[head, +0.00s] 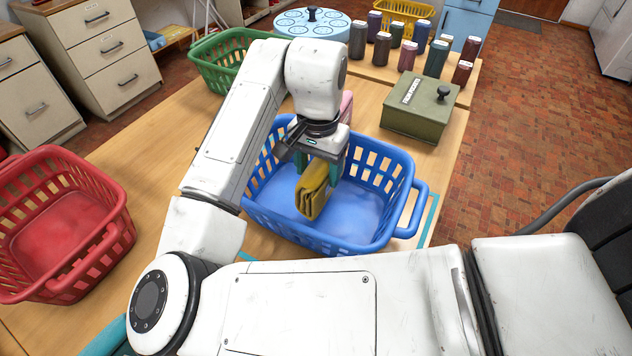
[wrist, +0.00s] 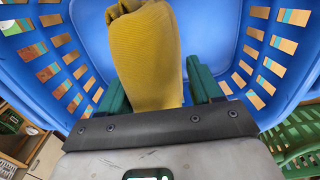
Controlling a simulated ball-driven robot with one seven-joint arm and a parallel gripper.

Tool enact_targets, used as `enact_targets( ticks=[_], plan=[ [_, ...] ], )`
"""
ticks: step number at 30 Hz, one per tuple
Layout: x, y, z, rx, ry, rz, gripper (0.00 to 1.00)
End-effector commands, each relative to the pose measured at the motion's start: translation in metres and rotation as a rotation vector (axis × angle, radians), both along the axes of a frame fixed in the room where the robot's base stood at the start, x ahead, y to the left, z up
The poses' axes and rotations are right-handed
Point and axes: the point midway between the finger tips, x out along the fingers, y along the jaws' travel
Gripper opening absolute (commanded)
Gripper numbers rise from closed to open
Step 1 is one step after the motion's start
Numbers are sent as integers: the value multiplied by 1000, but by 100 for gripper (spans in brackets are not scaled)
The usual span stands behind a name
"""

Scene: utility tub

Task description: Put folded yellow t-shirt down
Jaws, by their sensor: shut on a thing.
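The folded yellow t-shirt (head: 312,192) is held by my gripper (head: 322,172) inside the opening of the blue basket (head: 390,235). In the wrist view the yellow t-shirt (wrist: 150,60) stands between the two green fingers of my gripper (wrist: 153,92), which are shut on it. Blue basket walls (wrist: 40,65) show on both sides of it there. In the head view the shirt hangs down over the basket's blue floor. Whether its lower edge touches the floor, I cannot tell. My arm hides part of the basket's left and far side.
A red basket (head: 112,240) stands at the left and a green basket (head: 215,80) at the back left. An olive box with a knob (head: 425,112) is behind the blue basket at right. Several dark canisters (head: 383,50) and a round light-blue container (head: 300,25) stand farther back.

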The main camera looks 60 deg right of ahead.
Motion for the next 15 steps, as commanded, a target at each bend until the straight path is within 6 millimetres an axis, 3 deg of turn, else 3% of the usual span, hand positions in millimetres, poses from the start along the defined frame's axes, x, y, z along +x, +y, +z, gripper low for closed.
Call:
enact_targets(
  ticks=[11,15],
  plan=[
    [0,0,-38,1,1,1,28],
    [0,0,-41,-1,-1,0,28]
  ],
)
